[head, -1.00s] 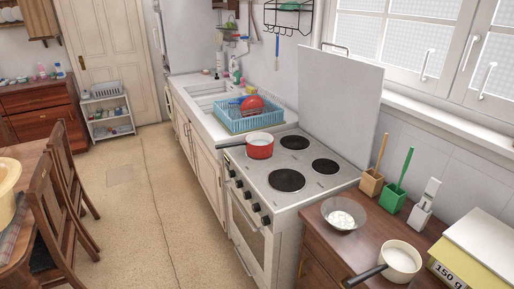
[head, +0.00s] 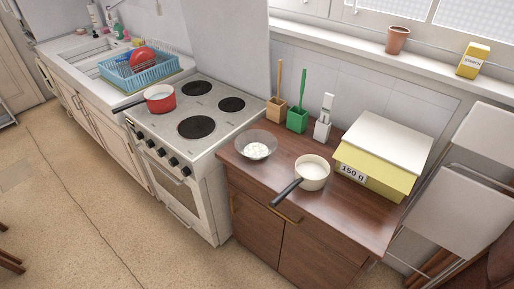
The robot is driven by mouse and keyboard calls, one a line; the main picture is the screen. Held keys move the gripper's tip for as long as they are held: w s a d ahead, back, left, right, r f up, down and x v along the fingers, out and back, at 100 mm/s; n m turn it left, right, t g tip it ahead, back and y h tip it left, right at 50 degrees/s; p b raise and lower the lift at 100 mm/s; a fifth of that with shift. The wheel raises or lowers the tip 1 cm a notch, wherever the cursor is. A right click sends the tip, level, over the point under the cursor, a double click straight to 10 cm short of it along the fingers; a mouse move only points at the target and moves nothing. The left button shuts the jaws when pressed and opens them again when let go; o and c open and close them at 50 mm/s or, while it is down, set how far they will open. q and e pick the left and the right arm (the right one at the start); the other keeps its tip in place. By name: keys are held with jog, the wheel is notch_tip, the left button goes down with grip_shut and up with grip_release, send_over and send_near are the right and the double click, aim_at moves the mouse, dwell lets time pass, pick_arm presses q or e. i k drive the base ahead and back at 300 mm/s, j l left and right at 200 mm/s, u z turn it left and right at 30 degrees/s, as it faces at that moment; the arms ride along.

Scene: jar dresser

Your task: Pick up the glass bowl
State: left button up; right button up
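The glass bowl (head: 257,145) is clear and shallow, with white contents in its bottom. It stands upright on the left part of the brown wooden dresser top (head: 300,219), close to the stove's right edge. Neither of my grippers shows in the head view.
A cream saucepan (head: 312,173) with a dark handle stands right of the bowl. Wooden (head: 276,109), green (head: 297,120) and white (head: 322,130) holders stand behind. A yellow scale box (head: 376,167) is at right. The stove (head: 198,113) bears a red pot (head: 160,98). Open floor (head: 110,215) lies in front.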

aim_at(255, 145)
jog(key=i+j+z, duration=0.1)
jog(key=j, duration=0.25)
jog(key=i+j+z, duration=0.1)
jog(key=i+j, duration=0.15)
jog(key=j, duration=0.15)
jog(key=i+j+z, duration=0.1)
jog(key=j, duration=0.3)
jog(key=i+j+z, duration=0.1)
jog(key=j, duration=0.3)
jog(key=i+j+z, duration=0.1)
jog(key=j, duration=0.35)
jog(key=i+j+z, duration=0.1)
jog(key=j, duration=0.3)
jog(key=i+j+z, duration=0.1)
jog(key=j, duration=0.35)
jog(key=i, duration=0.1)
